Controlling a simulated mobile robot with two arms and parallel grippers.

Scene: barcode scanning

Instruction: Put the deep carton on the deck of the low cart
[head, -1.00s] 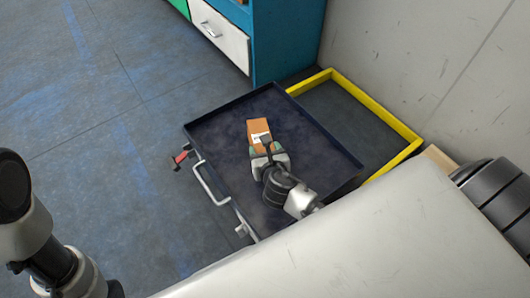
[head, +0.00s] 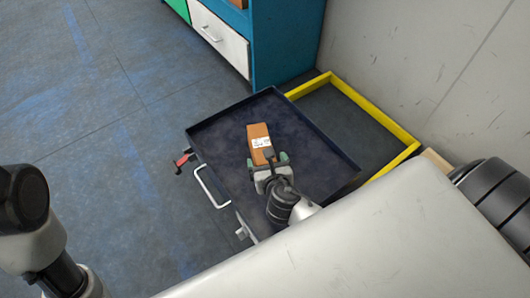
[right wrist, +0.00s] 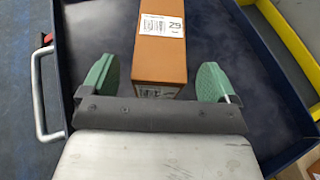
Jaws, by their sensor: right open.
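The deep carton (head: 258,138) is a brown box with a white label, lying on the dark blue deck of the low cart (head: 218,133). In the right wrist view the carton (right wrist: 160,58) lies on the deck (right wrist: 100,30), its near end between or just beyond the green fingertips. My right gripper (head: 269,161) is open at the carton's near end; in the right wrist view the fingers (right wrist: 157,80) stand apart with a gap on each side of the carton. My left gripper is not in view; only my left arm shows at the lower left.
A yellow frame (head: 378,110) lies on the floor behind the cart, beside the grey wall (head: 420,60). A teal cabinet with a white drawer (head: 221,40) stands at the back. The cart has a silver handle (head: 208,190) and a red part (head: 183,159). Bare deck surrounds the carton.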

